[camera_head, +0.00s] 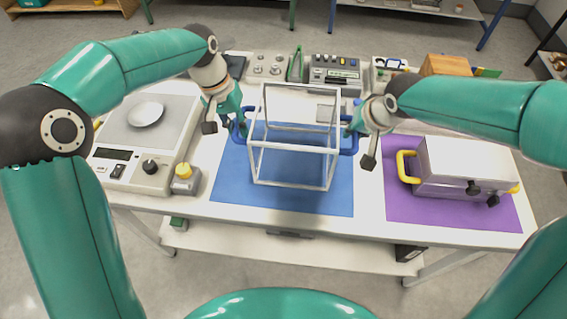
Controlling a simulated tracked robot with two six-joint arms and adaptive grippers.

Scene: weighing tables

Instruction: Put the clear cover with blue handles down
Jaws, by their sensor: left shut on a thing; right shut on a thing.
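The clear cover (293,148) is a box with white edges and see-through walls, over the blue mat (230,190) in the middle of the table. It has a blue handle on each side. My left gripper (238,125) is shut on the left blue handle (241,131). My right gripper (350,130) is shut on the right blue handle (350,144). The cover looks level. I cannot tell whether its bottom edge touches the mat.
A scale (122,178) with a white dish (146,114) stands at the left. A silver case with yellow handles (465,165) sits on a purple mat (430,211) at the right. Instruments (335,74) and a wooden block (446,65) line the back edge.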

